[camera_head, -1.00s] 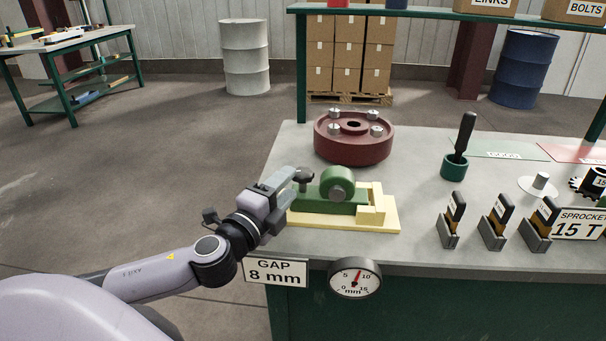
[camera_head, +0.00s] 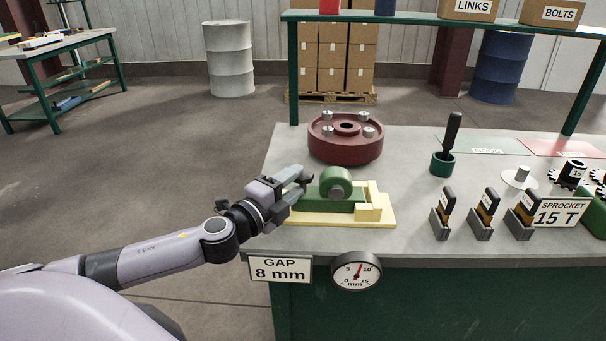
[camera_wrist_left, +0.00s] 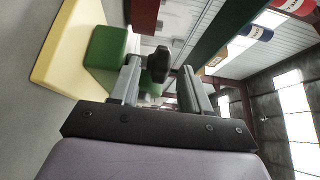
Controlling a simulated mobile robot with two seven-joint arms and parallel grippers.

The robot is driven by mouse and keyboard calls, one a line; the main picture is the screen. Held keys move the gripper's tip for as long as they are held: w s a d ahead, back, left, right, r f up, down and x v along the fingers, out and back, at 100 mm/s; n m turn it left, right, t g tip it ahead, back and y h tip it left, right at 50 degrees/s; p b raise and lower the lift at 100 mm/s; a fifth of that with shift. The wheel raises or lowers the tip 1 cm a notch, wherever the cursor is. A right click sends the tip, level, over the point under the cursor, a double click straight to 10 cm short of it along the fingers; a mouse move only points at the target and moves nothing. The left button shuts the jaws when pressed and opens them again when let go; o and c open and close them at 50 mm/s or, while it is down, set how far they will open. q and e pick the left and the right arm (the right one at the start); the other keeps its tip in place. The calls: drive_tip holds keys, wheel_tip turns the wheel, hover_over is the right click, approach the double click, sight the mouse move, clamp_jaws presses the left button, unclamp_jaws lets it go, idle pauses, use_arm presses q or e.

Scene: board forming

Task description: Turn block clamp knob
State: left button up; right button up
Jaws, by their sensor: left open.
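The block clamp is a green block (camera_head: 325,205) with a green roller (camera_head: 336,182) on a cream base (camera_head: 383,213), near the bench's front left. Its dark knob (camera_wrist_left: 158,64) shows in the left wrist view between the finger ends, with the green block beside it. My left gripper (camera_head: 304,177) is at the left end of the clamp. Its fingers are open, one on each side of the knob; whether they touch it I cannot tell. In the head view the knob is mostly hidden by the fingers. My right gripper is not in view.
A red flanged disc (camera_head: 345,140) stands behind the clamp. A gauge (camera_head: 356,271) and a "GAP 8 mm" sign (camera_head: 280,268) are on the front edge. Several tool holders (camera_head: 481,226) and a green cup (camera_head: 442,165) stand to the right. Bare bench (camera_head: 408,185) lies between.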

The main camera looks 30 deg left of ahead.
sight(296, 181)
use_arm(q)
drive_tip(key=shift+w+d, duration=0.1)
drive_tip(key=shift+w, duration=1.8)
clamp_jaws()
